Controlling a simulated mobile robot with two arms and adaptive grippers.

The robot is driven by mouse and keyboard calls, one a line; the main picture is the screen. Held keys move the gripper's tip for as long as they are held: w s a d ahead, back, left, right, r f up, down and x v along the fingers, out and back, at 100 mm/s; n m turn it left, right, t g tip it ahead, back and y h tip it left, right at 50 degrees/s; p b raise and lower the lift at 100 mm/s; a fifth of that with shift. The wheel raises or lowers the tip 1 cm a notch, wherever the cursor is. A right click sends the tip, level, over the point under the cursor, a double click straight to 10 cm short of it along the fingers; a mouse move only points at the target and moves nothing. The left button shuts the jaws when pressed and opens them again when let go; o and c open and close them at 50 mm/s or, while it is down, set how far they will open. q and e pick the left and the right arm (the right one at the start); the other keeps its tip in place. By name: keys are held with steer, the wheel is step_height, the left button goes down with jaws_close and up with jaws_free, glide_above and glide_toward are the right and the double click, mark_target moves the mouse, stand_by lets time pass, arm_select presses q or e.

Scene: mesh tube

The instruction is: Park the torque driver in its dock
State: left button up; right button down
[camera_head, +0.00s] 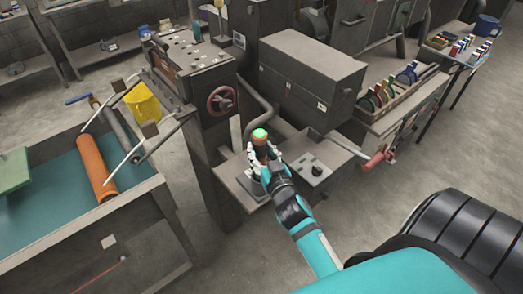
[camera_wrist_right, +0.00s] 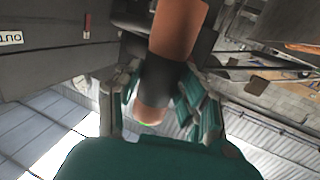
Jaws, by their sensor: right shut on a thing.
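My right gripper (camera_head: 264,163) is shut on the torque driver (camera_head: 261,141), an orange and dark cylinder with a glowing green end on top. It stands roughly upright above a small grey shelf (camera_head: 240,164) on the machine. In the right wrist view the driver (camera_wrist_right: 180,28) runs between the fingers of the gripper (camera_wrist_right: 163,97), its dark band at the fingers. A dark block (camera_head: 253,188) lies on the shelf just below the gripper. A pale plate with dark spots (camera_head: 311,170) is to the right. I cannot tell which part is the dock. My left gripper is out of view.
A red handwheel (camera_head: 222,100) and a large grey box (camera_head: 310,80) stand behind the shelf. A red-handled lever (camera_head: 376,159) juts out at right. The left bench (camera_head: 95,236) holds an orange roll (camera_head: 95,166). Open floor lies right of the machine.

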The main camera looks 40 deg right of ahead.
steer(key=shift+f+b, duration=3.05)
steer(key=shift+f, duration=0.6)
stand_by(3.2)
steer(key=c, duration=0.8)
jaws_free()
steer(key=shift+o, duration=0.5)
steer(key=shift+f, duration=0.2)
steer(key=v, duration=0.7)
steer(key=shift+s, duration=0.25)
